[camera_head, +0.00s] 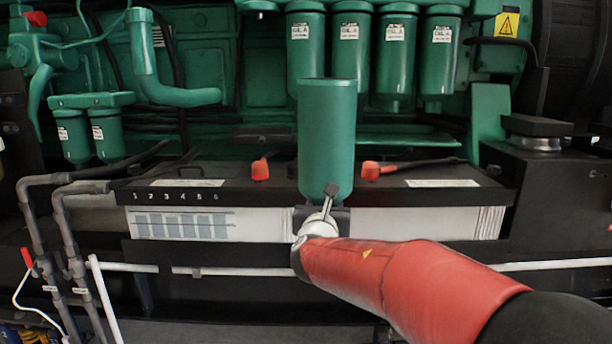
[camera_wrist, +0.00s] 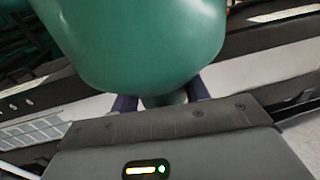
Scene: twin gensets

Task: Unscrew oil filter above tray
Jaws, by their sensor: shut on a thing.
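A green cylindrical oil filter (camera_head: 327,140) stands nearly upright in my gripper (camera_head: 325,206), its top rim apart from the engine's filter row in the picture. My gripper is shut on its lower end. In the wrist view the filter's rounded green bottom (camera_wrist: 135,45) fills the upper middle, with the dark fingers of my gripper (camera_wrist: 160,98) at its base. Several labelled green filters (camera_head: 396,60) hang in a row on the engine behind. The held filter hides part of the leftmost ones. I cannot make out a separate oil tray.
Below the row is a black-topped ledge (camera_head: 235,174) with red-capped terminals (camera_head: 260,170) and pale battery sides (camera_head: 420,223). Two smaller green filters (camera_head: 107,135) hang at left. Grey pipes (camera_head: 68,235) stand at left. A black block (camera_head: 555,180) is at right.

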